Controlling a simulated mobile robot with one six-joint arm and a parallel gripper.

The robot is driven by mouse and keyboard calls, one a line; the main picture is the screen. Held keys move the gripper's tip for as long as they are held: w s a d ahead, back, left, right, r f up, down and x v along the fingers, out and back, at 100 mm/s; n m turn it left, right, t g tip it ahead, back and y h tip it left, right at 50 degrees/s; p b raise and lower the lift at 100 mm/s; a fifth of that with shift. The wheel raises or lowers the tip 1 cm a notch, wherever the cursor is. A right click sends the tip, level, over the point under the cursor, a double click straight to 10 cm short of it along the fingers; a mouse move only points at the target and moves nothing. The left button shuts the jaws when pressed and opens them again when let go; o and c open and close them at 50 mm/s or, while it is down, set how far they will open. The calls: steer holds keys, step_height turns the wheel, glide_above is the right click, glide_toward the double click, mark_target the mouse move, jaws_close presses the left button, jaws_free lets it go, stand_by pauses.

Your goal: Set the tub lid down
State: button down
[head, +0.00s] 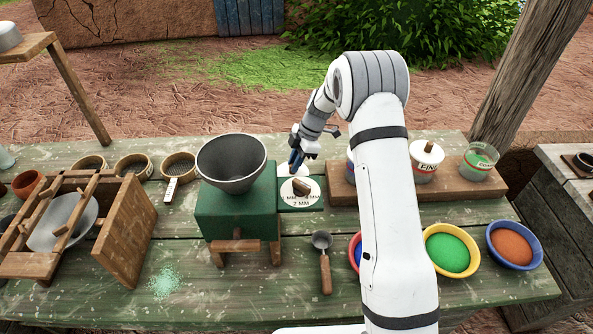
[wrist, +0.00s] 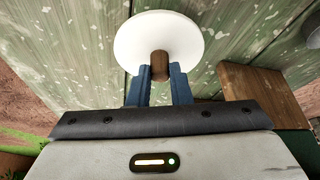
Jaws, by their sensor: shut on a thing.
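The tub lid (wrist: 135,42) is a white disc with a brown knob (wrist: 159,66). My gripper (wrist: 159,82) is shut on that knob, with the blue fingers on either side of it. In the head view my gripper (head: 297,163) is just behind the mill's dial, and a white part of the lid (head: 284,169) shows below it. The lid is over the green worktable (head: 180,238); I cannot tell whether it touches the boards.
The green mill (head: 235,212) with a grey hopper (head: 232,163) and a white dial (head: 301,192) stands close by. A wooden rack (head: 455,185) holds an open tub (head: 479,160) and a lidded one (head: 426,160). My arm hides part of the rack. Bowls of powder stand in front.

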steer(key=shift+f+p, duration=0.45)
steer(key=shift+f, duration=1.5)
steer(key=shift+f, duration=0.1)
steer(key=c, duration=1.3)
jaws_free()
